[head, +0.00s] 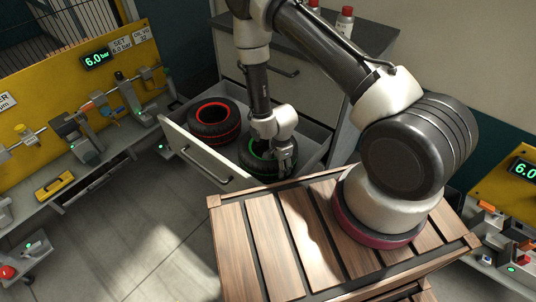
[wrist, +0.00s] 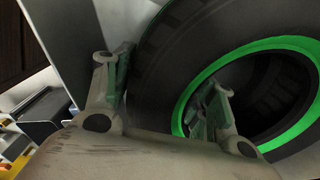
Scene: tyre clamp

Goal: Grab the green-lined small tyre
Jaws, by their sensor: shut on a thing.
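The green-lined small tyre (head: 257,163) lies in the open drawer (head: 205,157), at its right end in the head view. It fills much of the wrist view (wrist: 160,85), with its green ring around the dark centre hole. My gripper (head: 288,155) reaches down onto the tyre's right side. In the wrist view my gripper (wrist: 165,95) has one finger outside the tread and the other inside the hole, shut on the tyre's wall. The finger pads' contact is partly hidden.
A red-lined tyre (head: 214,122) lies beside it in the same drawer, to the left. The drawer's walls stand close around both tyres. A yellow panel with a workbench (head: 75,172) is at the left. Bottles (head: 346,20) stand on the cabinet top.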

